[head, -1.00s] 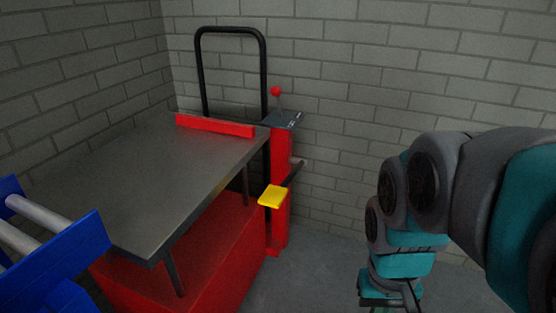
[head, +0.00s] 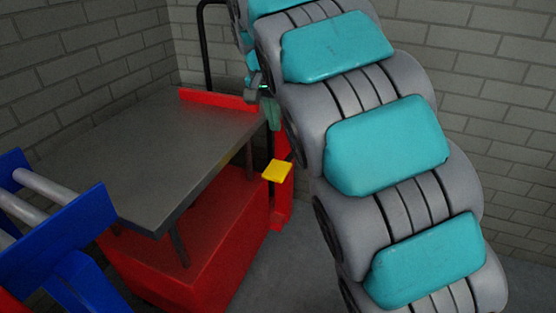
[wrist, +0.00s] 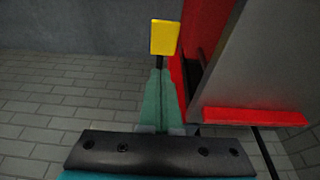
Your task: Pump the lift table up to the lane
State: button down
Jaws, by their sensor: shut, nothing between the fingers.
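The lift table has a dark grey platform (head: 150,150) with a red bar (head: 217,99) along its far edge, over a red base (head: 205,245). Its yellow pedal (head: 277,171) sticks out beside the red post (head: 283,205). In the wrist view the pedal (wrist: 165,37) shows just beyond the fingertips of my gripper (wrist: 160,75), and I see no clear contact. My gripper (head: 272,122) is shut and empty, pointing down above the pedal by the post. My arm hides the post's top and the red-knobbed lever.
A blue lane frame with grey rollers (head: 40,205) stands at the near left, beside the platform. Brick walls (head: 90,60) close off the back and left. A black handle frame (head: 206,50) stands behind the table. Some grey floor (head: 275,275) is clear before the post.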

jog(key=shift+a, duration=0.15)
jog(key=p, duration=0.1)
send_near(279, 168)
jog(key=x, duration=0.5)
jog(key=shift+w+f, duration=0.1)
jog(key=shift+w, duration=0.1)
jog(key=shift+f, duration=0.65)
